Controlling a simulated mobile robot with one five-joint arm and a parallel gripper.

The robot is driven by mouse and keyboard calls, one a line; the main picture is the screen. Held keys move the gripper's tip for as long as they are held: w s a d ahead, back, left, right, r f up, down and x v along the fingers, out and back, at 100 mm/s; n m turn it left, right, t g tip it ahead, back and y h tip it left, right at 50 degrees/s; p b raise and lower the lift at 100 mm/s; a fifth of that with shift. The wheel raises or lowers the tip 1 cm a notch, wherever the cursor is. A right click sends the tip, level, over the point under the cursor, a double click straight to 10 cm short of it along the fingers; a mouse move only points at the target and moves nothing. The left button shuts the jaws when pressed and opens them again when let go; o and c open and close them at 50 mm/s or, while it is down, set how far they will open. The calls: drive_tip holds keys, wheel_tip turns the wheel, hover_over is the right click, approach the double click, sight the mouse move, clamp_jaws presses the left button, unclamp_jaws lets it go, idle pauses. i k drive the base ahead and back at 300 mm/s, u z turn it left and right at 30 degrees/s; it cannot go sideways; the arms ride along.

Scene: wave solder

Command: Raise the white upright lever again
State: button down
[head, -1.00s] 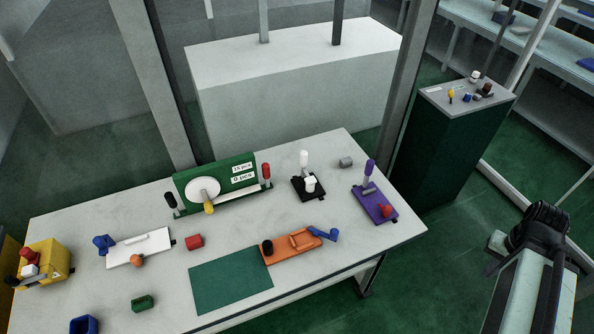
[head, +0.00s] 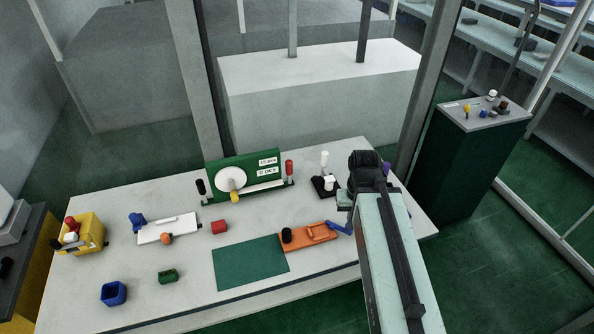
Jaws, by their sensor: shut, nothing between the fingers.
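The white-handled lever (head: 324,159) stands about upright on a small black base (head: 316,188) at the back right of the table. A white block (head: 329,183) sits on the same base in front of the lever. My arm reaches in from the bottom right, and its dark joint is just right of the lever, apart from it in the picture. My gripper's fingers do not show; they are out of sight beyond or behind the arm.
Left of the lever is a green panel (head: 246,160) with a white disc, a black handle (head: 201,188) and a red handle (head: 289,167). A purple-handled device (head: 387,168) is mostly hidden behind my arm. An orange fixture (head: 307,236) and green mat (head: 250,262) lie in front.

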sight(328, 178)
drive_tip(key=u, duration=0.15)
drive_tip(key=i, duration=1)
drive_tip(key=z, duration=0.05)
